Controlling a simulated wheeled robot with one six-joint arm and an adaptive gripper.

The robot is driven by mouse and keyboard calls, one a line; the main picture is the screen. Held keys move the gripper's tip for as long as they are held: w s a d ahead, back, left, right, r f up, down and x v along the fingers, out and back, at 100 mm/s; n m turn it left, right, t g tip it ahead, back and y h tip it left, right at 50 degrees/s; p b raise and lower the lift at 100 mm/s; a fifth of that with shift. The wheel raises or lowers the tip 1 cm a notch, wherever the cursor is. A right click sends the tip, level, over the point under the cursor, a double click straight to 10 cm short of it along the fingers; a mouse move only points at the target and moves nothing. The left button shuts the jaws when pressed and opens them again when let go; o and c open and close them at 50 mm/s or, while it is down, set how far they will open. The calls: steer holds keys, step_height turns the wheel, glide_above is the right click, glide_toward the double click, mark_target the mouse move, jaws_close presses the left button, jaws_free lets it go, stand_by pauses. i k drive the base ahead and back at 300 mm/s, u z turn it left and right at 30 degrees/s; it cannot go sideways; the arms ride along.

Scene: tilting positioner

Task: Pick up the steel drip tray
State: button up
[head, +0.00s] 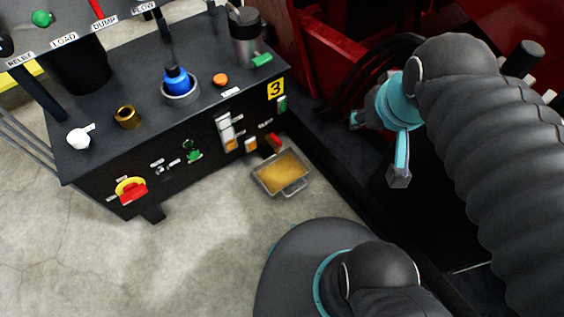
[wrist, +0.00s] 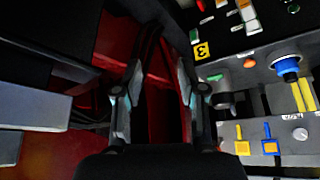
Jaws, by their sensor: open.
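The steel drip tray (head: 265,183) sits on the concrete floor in the head view, close against the lower right of the black control console. It is a shallow grey pan with yellow-brown content and a handle on its near side. My gripper (head: 379,148) is up and to the right of the tray, well apart from it. In the wrist view my gripper (wrist: 159,82) is open, with nothing between its fingers. I cannot make out the tray in the wrist view.
The console (head: 95,165) carries a red knob (head: 132,190), a blue button (head: 177,80), a brass cup (head: 127,117) and a steel flask (head: 244,38). Red machinery (head: 345,70) and dark hoses stand behind my gripper. Bare floor (head: 215,235) lies left of the tray.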

mark_target(276, 175)
steer(key=u, duration=0.9)
steer(key=k, duration=1.15)
steer(key=u, duration=1.25)
steer(key=i, duration=0.3)
steer(key=z, duration=0.55)
